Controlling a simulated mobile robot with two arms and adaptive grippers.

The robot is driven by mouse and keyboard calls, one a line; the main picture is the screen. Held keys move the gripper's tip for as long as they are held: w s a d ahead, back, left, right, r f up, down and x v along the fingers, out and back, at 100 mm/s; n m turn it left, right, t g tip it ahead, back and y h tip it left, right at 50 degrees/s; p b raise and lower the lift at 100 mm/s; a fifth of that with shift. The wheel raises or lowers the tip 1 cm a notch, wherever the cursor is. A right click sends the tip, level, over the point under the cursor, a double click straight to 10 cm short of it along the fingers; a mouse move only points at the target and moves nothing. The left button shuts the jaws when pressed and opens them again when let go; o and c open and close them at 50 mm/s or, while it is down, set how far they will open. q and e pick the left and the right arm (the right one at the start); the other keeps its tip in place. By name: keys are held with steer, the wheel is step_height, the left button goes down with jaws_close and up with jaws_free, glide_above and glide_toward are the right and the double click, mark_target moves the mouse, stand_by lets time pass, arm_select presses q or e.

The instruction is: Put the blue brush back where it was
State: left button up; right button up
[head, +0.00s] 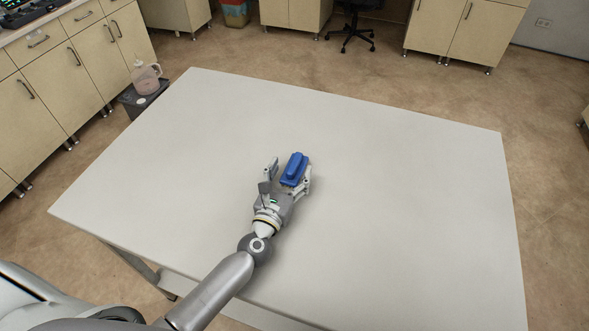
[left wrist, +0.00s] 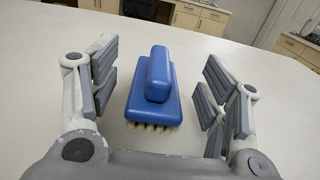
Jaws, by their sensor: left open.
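The blue brush (head: 294,168) lies on the white table (head: 400,190) near its middle, with its raised handle on top. In the left wrist view the blue brush (left wrist: 155,92) rests bristles down, pale bristles showing at its near edge. My left gripper (head: 288,172) is open, with one finger on each side of the brush. In the left wrist view the fingers of my left gripper (left wrist: 160,85) stand apart from the brush, with a gap on both sides. My right gripper is in neither view.
The rest of the tabletop is bare. Beige cabinets (head: 75,75) line the left side and the back. A jug (head: 145,78) stands on a dark bin beyond the table's left edge. A black office chair (head: 350,30) stands at the back.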

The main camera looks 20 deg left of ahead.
mark_target(295, 161)
arm_select(q)
steer(key=w, duration=0.4)
steer(key=shift+w, duration=0.1)
steer(key=shift+r, duration=0.1)
steer(key=shift+c, duration=1.2)
steer(key=c, duration=1)
steer(key=shift+r+p, duration=0.1)
steer(key=shift+p, duration=0.2)
